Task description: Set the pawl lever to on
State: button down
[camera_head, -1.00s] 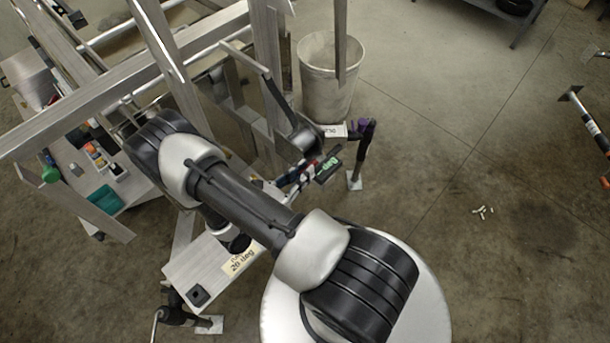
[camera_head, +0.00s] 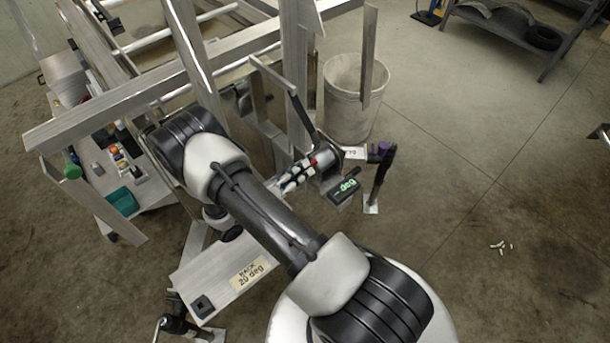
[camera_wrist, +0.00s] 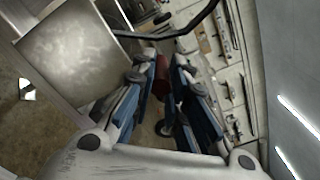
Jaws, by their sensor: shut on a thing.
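The winch (camera_head: 328,157) is mounted on the trailer's aluminium frame, right of centre in the head view. A small red part, apparently the pawl lever's grip (camera_head: 313,161), shows beside it. My gripper (camera_head: 300,174) reaches it from the lower left. In the wrist view, the blue-padded fingers of my gripper (camera_wrist: 163,100) stand on either side of a dark red grip (camera_wrist: 162,84) and are shut on it. The rest of the lever and its on or off position are hidden or too small to tell.
A dark crank handle (camera_head: 302,114) rises by the winch. A pale bucket (camera_head: 352,108) stands behind. A bench with small items (camera_head: 150,203) is left. Open floor lies right.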

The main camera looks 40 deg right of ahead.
jog(key=shift+w, duration=0.65)
jog(key=c, duration=1.5)
grip_release()
jog(key=shift+w+a, duration=0.1)
jog(key=shift+c, duration=0.2)
jog(key=s+a, duration=0.1)
jog(key=a, duration=1.1)
jog(key=shift+s, duration=0.1)
